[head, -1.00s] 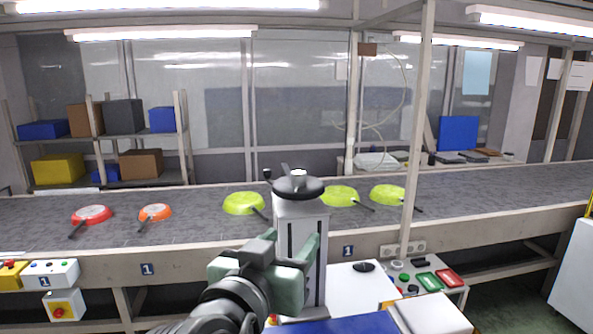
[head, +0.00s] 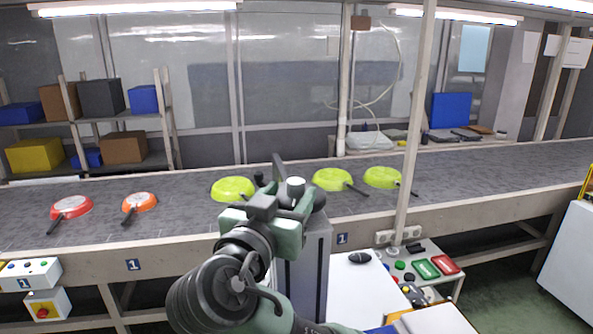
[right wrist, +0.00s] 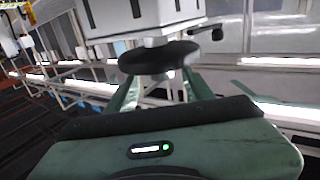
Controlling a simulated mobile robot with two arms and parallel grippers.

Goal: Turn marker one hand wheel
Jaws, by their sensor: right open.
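The black hand wheel (head: 319,196) lies flat on top of a grey column (head: 317,255) in front of the conveyor. Its pale hub (head: 296,184) and a small black crank knob (head: 259,178) show past my gripper. My right gripper (head: 288,188) is open and at the wheel, covering much of its near left side. In the right wrist view, the wheel (right wrist: 155,58) appears upside down under the pale column. It sits just beyond my two green fingers (right wrist: 160,92), with its knob (right wrist: 217,33) off to the right. Contact cannot be told. My left gripper is out of view.
The conveyor (head: 160,175) carries red, orange and lime pans, such as a lime pan (head: 332,179) behind the wheel. Number 1 markers (head: 342,239) are on its front edge. A post (head: 413,130) and a button panel (head: 420,268) stand right of the column.

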